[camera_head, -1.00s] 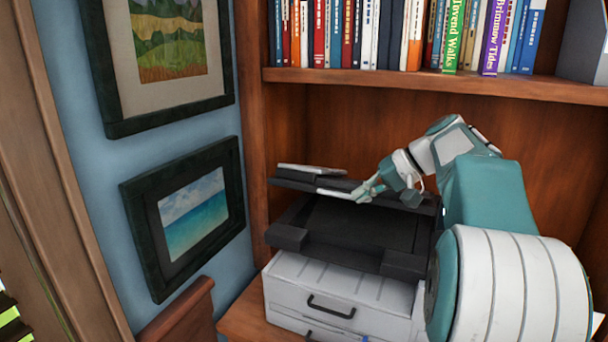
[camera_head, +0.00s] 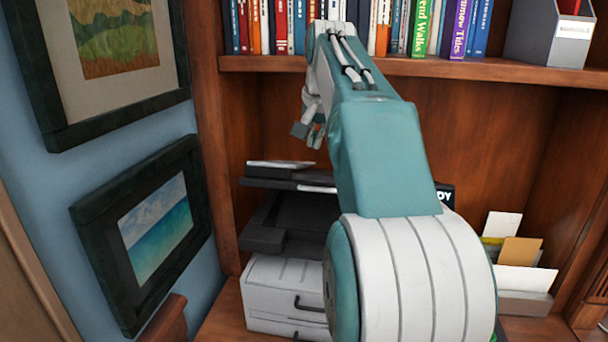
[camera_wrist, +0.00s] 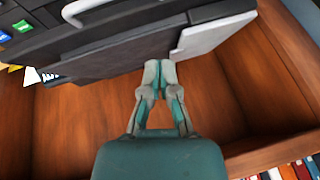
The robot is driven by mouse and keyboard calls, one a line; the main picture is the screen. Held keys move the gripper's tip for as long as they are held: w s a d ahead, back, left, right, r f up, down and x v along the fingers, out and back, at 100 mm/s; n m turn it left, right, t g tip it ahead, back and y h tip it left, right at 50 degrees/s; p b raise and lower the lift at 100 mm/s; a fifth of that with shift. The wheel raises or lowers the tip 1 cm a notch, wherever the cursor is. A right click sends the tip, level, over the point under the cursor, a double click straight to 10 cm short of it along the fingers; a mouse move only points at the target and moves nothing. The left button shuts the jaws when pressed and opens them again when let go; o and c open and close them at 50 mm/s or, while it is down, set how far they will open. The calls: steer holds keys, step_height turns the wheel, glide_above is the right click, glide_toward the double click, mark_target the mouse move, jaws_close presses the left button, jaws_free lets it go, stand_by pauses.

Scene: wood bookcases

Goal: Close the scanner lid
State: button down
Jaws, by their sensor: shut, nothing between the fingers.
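The scanner (camera_head: 285,222) is a black and grey machine in the bookcase, on the lower shelf. Its lid (camera_head: 290,177) is raised above the dark bed, with a gap between them. My arm hides the scanner's right part. My gripper (camera_head: 308,135) is above the lid in the head view, with its fingers together and empty. In the wrist view the fingertips of my gripper (camera_wrist: 158,68) are close to the edge of a dark panel (camera_wrist: 120,50), which looks like the lid. I cannot tell if they touch it.
Books (camera_head: 265,25) fill the shelf (camera_head: 490,68) above. A letter holder with envelopes (camera_head: 520,280) stands at right. A framed seascape (camera_head: 152,230) hangs on the left wall. The space between the scanner and the upper shelf is clear apart from my arm.

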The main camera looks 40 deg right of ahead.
glide_above(302, 184)
steer(key=s, duration=0.1)
steer(key=f, duration=0.2)
steer(key=d+f, duration=0.1)
steer(key=f, duration=0.1)
steer(key=shift+f, duration=0.35)
steer(key=f, duration=0.1)
steer(key=a+f, duration=0.1)
steer(key=f, duration=0.1)
steer(key=shift+s, duration=0.1)
steer(key=shift+a+f, duration=0.2)
steer(key=shift+a+f, duration=0.1)
steer(key=shift+f, duration=0.05)
